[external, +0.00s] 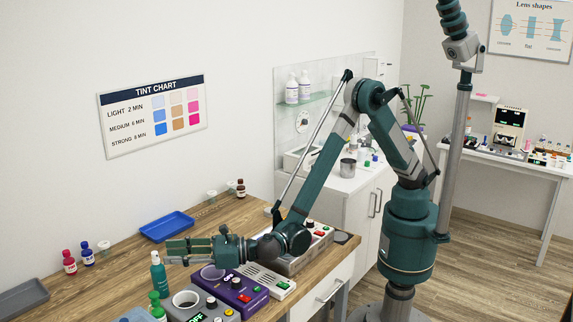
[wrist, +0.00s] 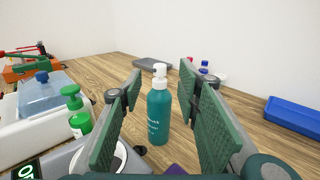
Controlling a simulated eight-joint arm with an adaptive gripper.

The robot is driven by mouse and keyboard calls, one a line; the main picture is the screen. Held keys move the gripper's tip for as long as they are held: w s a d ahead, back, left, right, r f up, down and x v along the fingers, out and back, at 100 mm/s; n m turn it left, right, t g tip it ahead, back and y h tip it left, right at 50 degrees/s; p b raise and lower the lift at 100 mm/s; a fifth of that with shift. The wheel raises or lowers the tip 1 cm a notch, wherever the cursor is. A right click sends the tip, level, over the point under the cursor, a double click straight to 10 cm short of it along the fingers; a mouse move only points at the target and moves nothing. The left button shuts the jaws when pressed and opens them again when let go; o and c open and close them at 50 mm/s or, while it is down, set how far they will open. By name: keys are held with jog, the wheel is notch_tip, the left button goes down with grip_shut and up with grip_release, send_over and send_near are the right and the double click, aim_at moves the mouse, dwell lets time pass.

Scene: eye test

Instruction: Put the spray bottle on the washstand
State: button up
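The spray bottle (external: 158,275), teal with a white top, stands upright on the wooden worktop at the lower left of the external view. In the wrist view the spray bottle (wrist: 158,118) shows upright in the gap between my fingers. My gripper (external: 174,252) is open and level, its fingertips close to the bottle's upper part; in the wrist view, green pads line both fingers of my gripper (wrist: 162,80). I cannot tell whether a finger touches the bottle. The washstand (external: 345,183), a white cabinet with a basin, stands against the wall beyond the worktop, partly hidden by my arm.
A blue tray (external: 167,227), red and blue small bottles (external: 70,262) and a grey tray (external: 22,298) lie around on the worktop. A green pump bottle (wrist: 77,110) stands left of the spray bottle. Control boxes (external: 237,292) sit below my forearm. The washstand top holds a metal cup (external: 348,168).

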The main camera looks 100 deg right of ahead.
aim_at(155, 257)
jog(key=shift+w, duration=0.1)
jog(key=shift+w+b, duration=0.45)
jog(key=shift+w, duration=2.6)
jog(key=shift+c, duration=0.3)
